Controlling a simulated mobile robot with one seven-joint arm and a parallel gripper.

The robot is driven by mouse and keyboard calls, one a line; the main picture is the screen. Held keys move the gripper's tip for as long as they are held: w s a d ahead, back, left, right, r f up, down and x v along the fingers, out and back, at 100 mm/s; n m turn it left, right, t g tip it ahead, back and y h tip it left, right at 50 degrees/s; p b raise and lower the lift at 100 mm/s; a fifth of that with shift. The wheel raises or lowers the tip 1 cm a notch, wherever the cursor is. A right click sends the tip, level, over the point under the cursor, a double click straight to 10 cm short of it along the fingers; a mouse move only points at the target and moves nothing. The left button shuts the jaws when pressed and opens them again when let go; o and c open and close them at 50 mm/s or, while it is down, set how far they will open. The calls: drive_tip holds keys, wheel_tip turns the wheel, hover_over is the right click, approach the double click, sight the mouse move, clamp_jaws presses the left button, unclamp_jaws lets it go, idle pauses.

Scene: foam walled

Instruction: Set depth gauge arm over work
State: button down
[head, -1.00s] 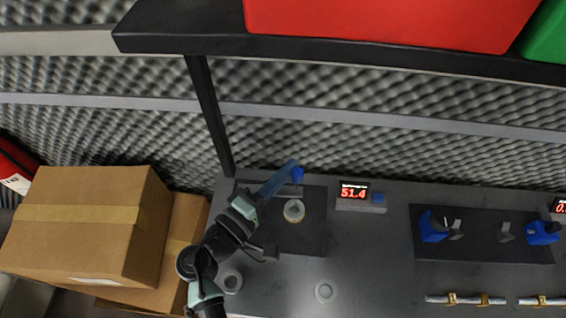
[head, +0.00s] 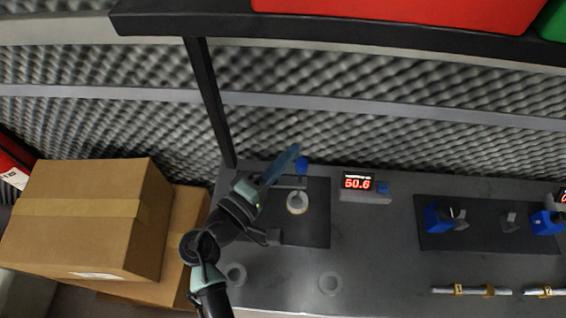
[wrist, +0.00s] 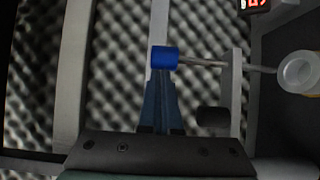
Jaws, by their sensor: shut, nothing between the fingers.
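The depth gauge stands at the back of a dark mat (head: 318,235) on the bench. Its blue knob (head: 301,165) sits on a thin metal arm, clearer in the wrist view (wrist: 200,63), that runs past an upright post (wrist: 236,105) towards the ring. The pale ring-shaped work (head: 297,202) lies on the mat; it also shows at the right of the wrist view (wrist: 299,72). My gripper (head: 296,150) is shut and empty, its blue fingers beside the knob. In the wrist view the knob overlaps the fingertips; I cannot tell whether they touch.
A red display (head: 358,184) reads 50.6. A second mat (head: 480,240) with blue-knobbed fixtures lies right. Loose grey rings (head: 330,283) and metal rods (head: 470,290) lie at the front. Cardboard boxes (head: 90,220) stand left; a dark shelf (head: 400,52) hangs overhead.

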drive_tip(key=a, duration=0.2)
drive_tip(key=a+b, duration=0.1)
drive_tip(key=shift+s+a+f, duration=0.1)
drive_tip(key=shift+s+f, duration=0.25)
drive_tip(key=shift+f, duration=0.05)
drive_tip(key=b+v, duration=0.1)
drive_tip(key=v, duration=0.6)
drive_tip(key=shift+r, duration=0.4)
drive_tip(key=shift+s, duration=0.1)
